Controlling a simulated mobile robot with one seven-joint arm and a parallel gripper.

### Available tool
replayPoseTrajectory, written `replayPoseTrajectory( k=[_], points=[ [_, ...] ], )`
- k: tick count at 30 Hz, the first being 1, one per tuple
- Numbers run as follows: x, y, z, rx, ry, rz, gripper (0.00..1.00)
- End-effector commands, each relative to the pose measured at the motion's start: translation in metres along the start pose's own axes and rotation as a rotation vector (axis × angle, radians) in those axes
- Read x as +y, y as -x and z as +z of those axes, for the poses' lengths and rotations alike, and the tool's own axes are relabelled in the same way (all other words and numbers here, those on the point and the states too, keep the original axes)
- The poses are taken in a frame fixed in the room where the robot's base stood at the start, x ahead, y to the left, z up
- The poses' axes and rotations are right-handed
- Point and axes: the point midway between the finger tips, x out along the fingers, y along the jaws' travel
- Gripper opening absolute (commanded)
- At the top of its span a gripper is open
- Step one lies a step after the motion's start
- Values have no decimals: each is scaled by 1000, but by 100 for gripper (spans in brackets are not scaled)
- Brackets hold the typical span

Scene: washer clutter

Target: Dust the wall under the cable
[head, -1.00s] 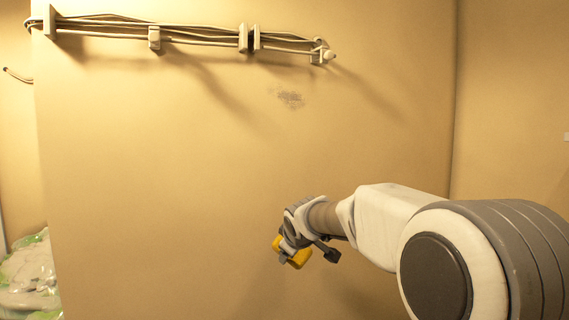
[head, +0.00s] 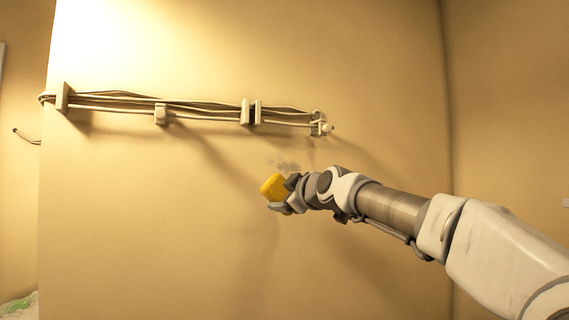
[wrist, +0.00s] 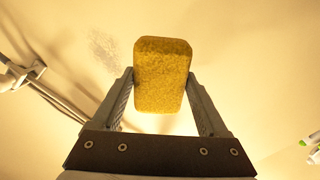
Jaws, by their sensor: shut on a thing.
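The cable (head: 200,105) is a bundle of pale lines running across the upper wall (head: 130,220) in several clips. A grey, speckled dust patch (head: 288,165) is on the wall below the cable's right end. My gripper (head: 280,195) is shut on a yellow sponge (head: 272,186), just below and left of the patch. In the wrist view the sponge (wrist: 161,75) is between both fingers, and the dust patch (wrist: 103,45) shows to its left. The gripper covers the patch's lower part in the head view. I cannot tell whether the sponge touches the wall.
A wall corner (head: 447,120) stands to the right. A short cable end (head: 27,137) sticks out at the far left. A pale heap with green (head: 20,305) is at the lower left. The wall below the cable is otherwise clear.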

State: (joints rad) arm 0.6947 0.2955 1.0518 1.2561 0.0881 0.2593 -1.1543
Motion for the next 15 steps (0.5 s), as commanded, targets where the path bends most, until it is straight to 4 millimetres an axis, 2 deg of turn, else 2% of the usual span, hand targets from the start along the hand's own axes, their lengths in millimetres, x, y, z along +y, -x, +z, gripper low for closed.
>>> replayPoseTrajectory(
  k=[1, 3, 6, 11, 15],
  points=[
    [12, 5, -13, 19, 1, 15, 32],
    [24, 11, -27, 39, 2, 29, 32],
    [34, 17, -41, 57, 1, 42, 32],
    [42, 21, -51, 69, 0, 52, 32],
    [46, 16, -53, 68, -1, 52, 32]
  ],
)
